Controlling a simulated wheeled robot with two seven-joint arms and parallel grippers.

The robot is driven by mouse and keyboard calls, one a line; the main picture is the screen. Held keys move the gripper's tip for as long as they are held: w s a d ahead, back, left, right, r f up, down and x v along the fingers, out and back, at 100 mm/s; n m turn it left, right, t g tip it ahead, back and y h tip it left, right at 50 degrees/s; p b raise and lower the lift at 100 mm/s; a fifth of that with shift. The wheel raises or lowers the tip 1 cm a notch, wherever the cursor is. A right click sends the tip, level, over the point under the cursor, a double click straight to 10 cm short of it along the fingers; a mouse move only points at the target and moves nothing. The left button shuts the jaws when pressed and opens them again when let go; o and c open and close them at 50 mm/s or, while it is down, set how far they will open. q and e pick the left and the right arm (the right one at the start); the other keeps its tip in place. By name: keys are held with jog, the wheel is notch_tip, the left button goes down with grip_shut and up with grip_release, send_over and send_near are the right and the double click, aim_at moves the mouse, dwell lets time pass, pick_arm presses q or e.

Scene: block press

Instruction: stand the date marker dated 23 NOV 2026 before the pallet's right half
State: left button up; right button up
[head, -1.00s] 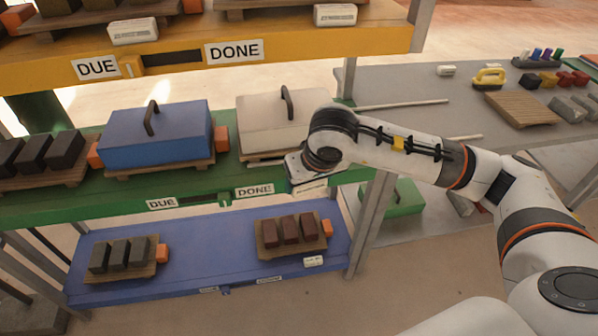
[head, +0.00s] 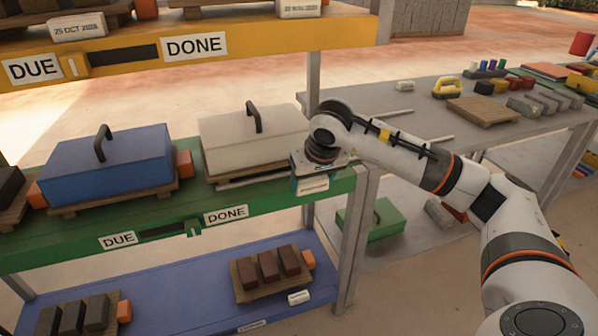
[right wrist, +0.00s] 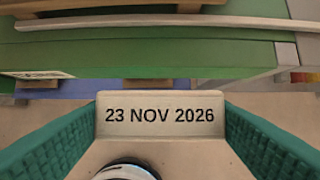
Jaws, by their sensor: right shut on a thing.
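The date marker (right wrist: 160,115) reading 23 NOV 2026 is a pale block between the teal fingers of my right gripper (right wrist: 160,125) in the right wrist view. In the head view my right gripper (head: 312,183) is shut on it, at the front edge of the green shelf (head: 275,208) near its right end. A pallet (head: 240,182) with a cream lidded cover (head: 250,145) stands on that shelf, left of and behind the gripper. Part of the pallet's right end is hidden by my wrist. My left gripper is not in view.
A blue cover (head: 108,165) stands on another pallet to the left. The blue shelf (head: 190,295) below bears dark red blocks (head: 268,267) and a pale marker (head: 299,297). A post (head: 352,240) stands at the shelf's right end. A grey table (head: 400,115) lies beyond.

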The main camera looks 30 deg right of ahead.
jog(key=w, duration=0.2)
jog(key=w+d, duration=0.1)
jog(key=w, duration=0.2)
jog(key=w+d, duration=0.1)
jog(key=w, duration=0.2)
jog(key=shift+w+f, duration=0.1)
jog(key=shift+f, duration=0.05)
notch_tip(320, 180, down, 3)
jog(key=shift+f, duration=0.1)
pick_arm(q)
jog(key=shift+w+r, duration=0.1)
pick_arm(e)
jog(key=shift+f, duration=0.15)
jog(key=o, duration=1)
